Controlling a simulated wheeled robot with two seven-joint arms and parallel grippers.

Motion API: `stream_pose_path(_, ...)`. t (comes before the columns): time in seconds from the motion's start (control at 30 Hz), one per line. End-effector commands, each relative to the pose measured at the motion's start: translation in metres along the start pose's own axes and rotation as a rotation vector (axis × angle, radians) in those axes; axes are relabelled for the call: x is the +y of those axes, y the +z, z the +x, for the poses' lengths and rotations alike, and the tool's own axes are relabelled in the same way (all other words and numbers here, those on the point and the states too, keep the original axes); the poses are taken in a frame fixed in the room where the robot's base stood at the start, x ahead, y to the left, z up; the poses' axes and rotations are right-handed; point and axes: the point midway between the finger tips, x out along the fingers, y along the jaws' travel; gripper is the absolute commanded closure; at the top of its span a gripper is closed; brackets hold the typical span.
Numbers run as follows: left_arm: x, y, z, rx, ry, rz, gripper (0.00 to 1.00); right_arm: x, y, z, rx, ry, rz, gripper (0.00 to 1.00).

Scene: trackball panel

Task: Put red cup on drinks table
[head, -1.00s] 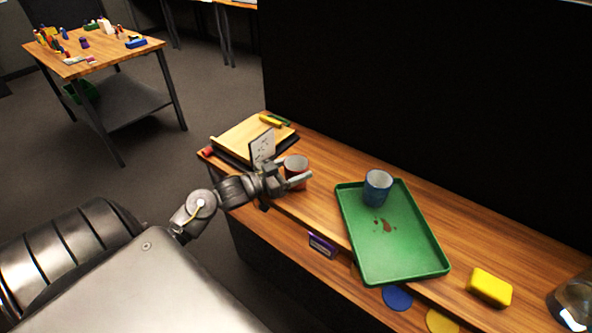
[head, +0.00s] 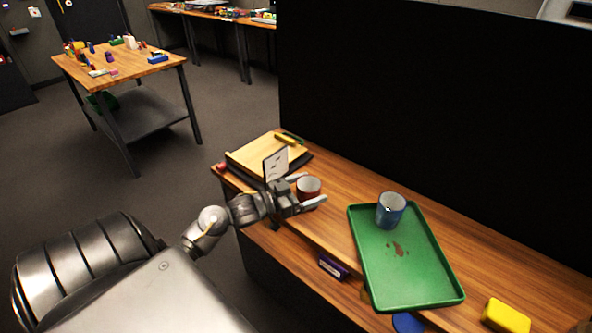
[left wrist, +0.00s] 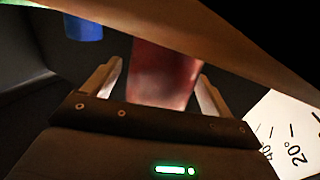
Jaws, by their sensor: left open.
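The red cup (head: 308,186) stands upright on the wooden counter (head: 335,180), to the left of the green tray. My left gripper (head: 308,191) is open, with one finger on either side of the cup. In the left wrist view, the red cup (left wrist: 164,75) shows blurred between the two spread fingers (left wrist: 160,90), with gaps beside it. I cannot tell which table is the drinks table. My right gripper is not in view.
A green tray (head: 370,275) holds a blue cup (head: 390,210). A white card (head: 275,164) and a wooden board (head: 265,155) are close to my left gripper. A yellow block (head: 506,316) lies at right. A cluttered table (head: 82,71) stands far left, with open floor before it.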

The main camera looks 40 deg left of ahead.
Motion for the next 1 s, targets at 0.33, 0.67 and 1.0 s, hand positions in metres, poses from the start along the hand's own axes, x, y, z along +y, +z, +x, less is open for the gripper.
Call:
stream_pose_path(0.33,0.0,0.003,-0.067,-0.007,-0.001,0.0,0.15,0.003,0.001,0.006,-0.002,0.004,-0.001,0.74)
stream_pose_path(0.67,0.0,0.002,-0.114,-0.004,0.0,0.0,0.15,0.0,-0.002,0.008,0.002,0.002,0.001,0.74)
stream_pose_path(1.0,0.0,0.001,-0.119,-0.001,0.0,0.0,0.15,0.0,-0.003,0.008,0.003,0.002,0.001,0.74)
